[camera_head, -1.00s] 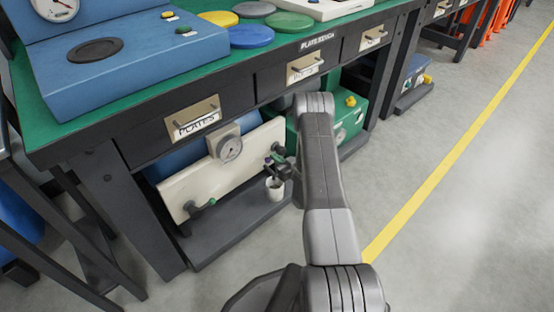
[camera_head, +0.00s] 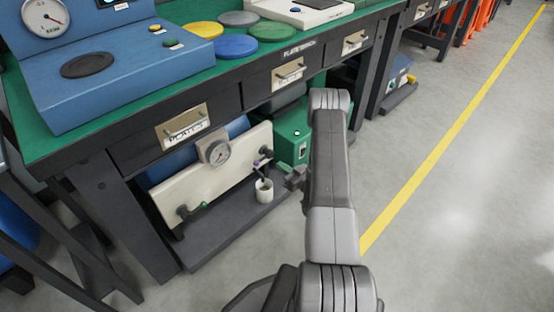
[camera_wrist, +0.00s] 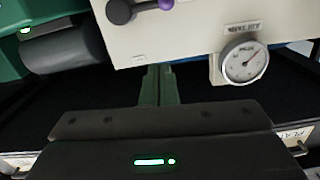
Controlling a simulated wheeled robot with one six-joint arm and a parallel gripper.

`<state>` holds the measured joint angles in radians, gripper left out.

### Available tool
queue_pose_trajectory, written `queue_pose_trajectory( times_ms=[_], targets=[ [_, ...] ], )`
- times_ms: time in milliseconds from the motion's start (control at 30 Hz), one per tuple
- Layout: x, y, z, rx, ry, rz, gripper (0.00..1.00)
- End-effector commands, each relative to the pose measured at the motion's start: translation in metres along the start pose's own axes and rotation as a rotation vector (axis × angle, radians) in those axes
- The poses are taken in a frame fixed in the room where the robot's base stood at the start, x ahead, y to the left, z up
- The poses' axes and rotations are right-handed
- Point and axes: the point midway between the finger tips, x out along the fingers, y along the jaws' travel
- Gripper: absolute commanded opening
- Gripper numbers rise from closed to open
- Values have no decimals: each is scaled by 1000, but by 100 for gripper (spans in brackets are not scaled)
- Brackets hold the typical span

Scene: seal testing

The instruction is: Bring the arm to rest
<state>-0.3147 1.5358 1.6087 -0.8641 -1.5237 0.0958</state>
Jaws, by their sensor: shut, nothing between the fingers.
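My arm (camera_head: 332,175) reaches forward, bent, in front of the bench. My gripper (camera_head: 294,177) is small and partly hidden by the arm in the head view, just right of a white cup (camera_head: 264,191). In the wrist view my gripper (camera_wrist: 160,84) shows its two greenish fingers close together, with nothing between them. They point toward a cream panel (camera_wrist: 190,35) with a round gauge (camera_wrist: 244,62) and a dark knob with a purple-tipped lever (camera_wrist: 165,4). The fingers appear clear of the panel.
Blue and green plates (camera_head: 237,46) lie on top. The floor (camera_head: 480,190) at right is clear, crossed by a yellow line.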

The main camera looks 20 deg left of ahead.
Motion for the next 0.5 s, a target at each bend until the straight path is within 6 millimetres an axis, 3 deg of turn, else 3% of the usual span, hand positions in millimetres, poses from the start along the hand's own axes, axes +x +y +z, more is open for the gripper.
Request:
queue_pose_trajectory(
  times_ms=[500],
  targets=[
    [0, 0, 1, -1, 1, -1, 0]
  ],
)
